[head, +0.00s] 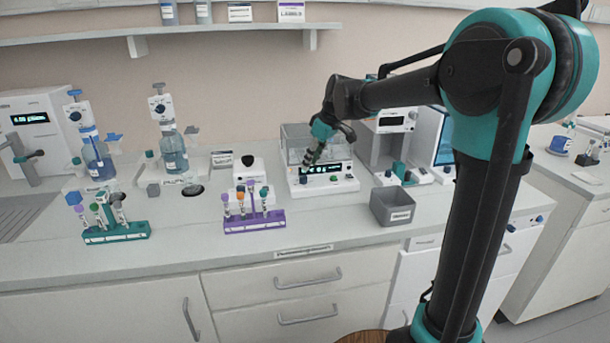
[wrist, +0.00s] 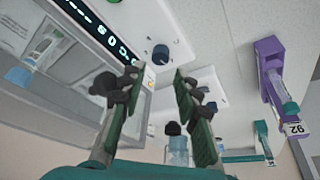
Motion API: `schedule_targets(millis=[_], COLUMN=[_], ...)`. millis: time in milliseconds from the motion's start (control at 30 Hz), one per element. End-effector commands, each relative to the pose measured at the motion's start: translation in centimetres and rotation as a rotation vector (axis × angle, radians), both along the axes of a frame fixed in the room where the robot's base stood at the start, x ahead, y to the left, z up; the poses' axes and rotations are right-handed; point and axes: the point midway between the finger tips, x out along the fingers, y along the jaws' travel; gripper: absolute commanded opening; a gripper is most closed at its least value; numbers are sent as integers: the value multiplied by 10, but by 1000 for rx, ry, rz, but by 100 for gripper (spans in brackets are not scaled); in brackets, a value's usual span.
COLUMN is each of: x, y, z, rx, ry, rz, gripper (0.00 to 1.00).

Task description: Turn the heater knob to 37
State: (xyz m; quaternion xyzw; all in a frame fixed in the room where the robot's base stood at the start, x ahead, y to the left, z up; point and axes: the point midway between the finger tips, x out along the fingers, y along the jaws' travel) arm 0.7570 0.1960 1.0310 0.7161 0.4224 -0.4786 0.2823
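The heater (head: 345,184) is a white unit with a clear-walled box on top and a lit display on its sloped front. In the wrist view the display (wrist: 102,30) shows at the upper left, with tilted digits too unclear to read surely. A dark blue knob (wrist: 160,55) sits on the white panel beside it. My gripper (wrist: 160,78) is open and empty. Its two green-padded fingers point towards the knob, which appears just beyond and between the tips, apart from them. In the head view my gripper (head: 309,160) is over the heater's front, pointing down and partly hiding the panel.
A purple tube rack (head: 255,224) and a green tube rack (head: 115,234) stand at the front left. A grey bin (head: 393,207) is right of the heater. Bottle dispensers (head: 172,155) stand behind. The counter before the heater is clear.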

Motion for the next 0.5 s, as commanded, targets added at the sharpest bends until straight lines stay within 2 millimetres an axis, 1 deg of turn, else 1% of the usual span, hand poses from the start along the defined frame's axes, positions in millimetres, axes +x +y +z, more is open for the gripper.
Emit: schedule_targets(millis=[33,200,333,500], x=[2,7,10,12], y=[4,13,18,21], z=[-10,-36,-50,-59], rx=[0,0,1,0], ry=[0,0,0,0], rz=[1,1,0,0], gripper=[32,32,32,32])
